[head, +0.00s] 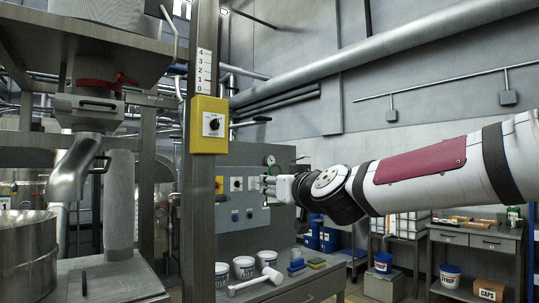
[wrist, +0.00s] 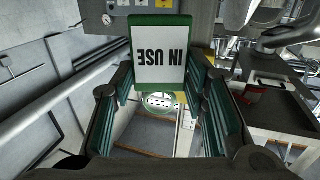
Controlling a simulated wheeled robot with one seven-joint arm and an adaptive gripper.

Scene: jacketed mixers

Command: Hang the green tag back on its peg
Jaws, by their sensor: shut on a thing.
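The green tag (wrist: 159,55) has a white face reading "IN USE", upside down in the wrist view. My gripper (wrist: 160,82) is shut on the tag, with its green-padded fingers on either side of the tag's near end. I cannot make out the peg in either view.
A yellow switch box (head: 209,125) is on the post left of my gripper. White tubs (head: 244,267), a mallet (head: 257,281) and sponges (head: 297,267) sit on the bench below. A steel vessel (head: 27,258) stands at far left. A round green-rimmed thing (wrist: 158,101) shows between my fingers.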

